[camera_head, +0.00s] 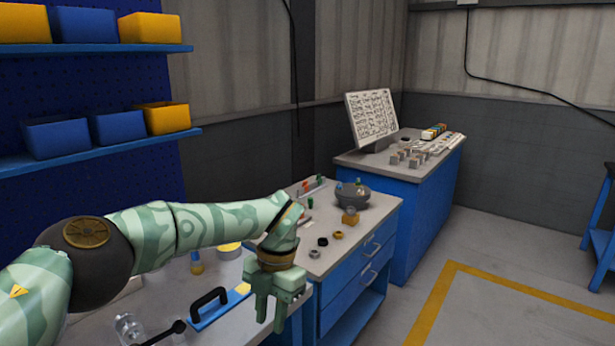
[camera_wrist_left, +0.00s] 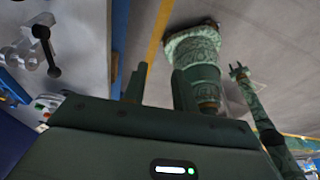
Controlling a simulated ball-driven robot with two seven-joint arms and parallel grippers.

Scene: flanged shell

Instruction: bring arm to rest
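My left arm reaches in from the left in the head view. My left gripper (camera_head: 272,318) hangs fingers down beside the front edge of the benches. In the left wrist view its two fingers (camera_wrist_left: 158,84) stand apart with nothing between them, so it is open and empty. In the left wrist view my right arm hangs at the right, and my right gripper (camera_wrist_left: 238,68) shows small with its two fingertips apart. My own base and column show at the top middle of that view.
A near bench holds a blue plate with a black handle (camera_head: 209,307) and a clamp (camera_head: 130,328). A blue drawer bench (camera_head: 358,265) carries rings and a grey bowl (camera_head: 340,196). Behind it is a blue cabinet (camera_head: 425,215) with a panel (camera_head: 371,117). Open floor (camera_head: 500,285) lies right.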

